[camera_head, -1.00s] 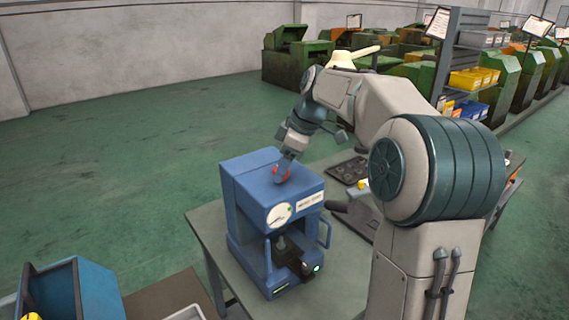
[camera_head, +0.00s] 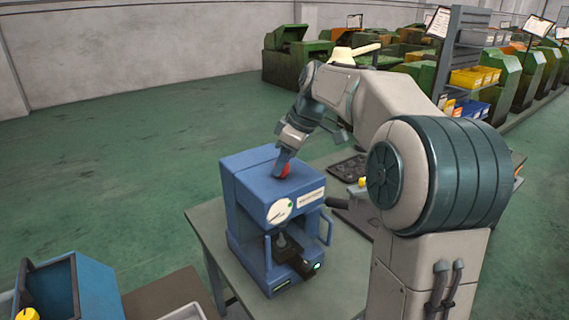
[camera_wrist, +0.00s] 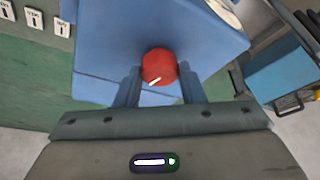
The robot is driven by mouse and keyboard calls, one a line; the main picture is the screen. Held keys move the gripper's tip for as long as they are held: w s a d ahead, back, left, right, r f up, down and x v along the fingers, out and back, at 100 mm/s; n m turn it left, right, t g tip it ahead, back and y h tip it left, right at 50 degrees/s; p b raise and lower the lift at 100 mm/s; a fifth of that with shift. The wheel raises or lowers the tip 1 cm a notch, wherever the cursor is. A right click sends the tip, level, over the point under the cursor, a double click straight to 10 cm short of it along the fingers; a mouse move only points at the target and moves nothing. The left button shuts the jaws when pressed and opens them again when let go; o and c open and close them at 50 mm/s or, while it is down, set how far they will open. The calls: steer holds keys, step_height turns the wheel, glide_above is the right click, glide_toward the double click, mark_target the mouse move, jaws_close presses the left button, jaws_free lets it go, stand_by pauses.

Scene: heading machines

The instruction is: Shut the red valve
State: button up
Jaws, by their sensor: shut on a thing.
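The red valve (camera_head: 285,171) is a small round red knob on top of the blue machine (camera_head: 262,183). In the wrist view the red valve (camera_wrist: 159,67) sits between the two fingers of my gripper (camera_wrist: 160,82), with a white mark near its lower edge. My gripper (camera_head: 283,166) reaches down onto the knob from above in the head view and is shut on it. The fingers hide part of the knob in the head view. A round white gauge (camera_head: 279,211) is on the machine's front.
The machine stands on a grey table (camera_head: 206,222). A dark tray (camera_head: 350,168) lies behind it to the right. A blue bin (camera_head: 95,290) is at the lower left. Shelving with yellow bins (camera_head: 474,77) stands at the back right. Open green floor lies to the left.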

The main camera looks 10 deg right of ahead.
steer(key=m+t+h+b, duration=0.1)
steer(key=m, duration=0.3)
steer(key=shift+a+m+b, duration=0.1)
steer(key=shift+m+b, duration=0.2)
steer(key=m, duration=0.1)
steer(key=m+t+h, duration=0.1)
steer(key=m, duration=0.1)
steer(key=shift+s+a+r+m, duration=0.1)
steer(key=shift+a+r+m, duration=0.05)
steer(key=shift+m, duration=0.15)
steer(key=m+h, duration=0.2)
steer(key=m, duration=0.2)
steer(key=shift+a, duration=0.1)
steer(key=shift+m+h, duration=0.6)
steer(key=shift+m, duration=1.4)
steer(key=o, duration=1)
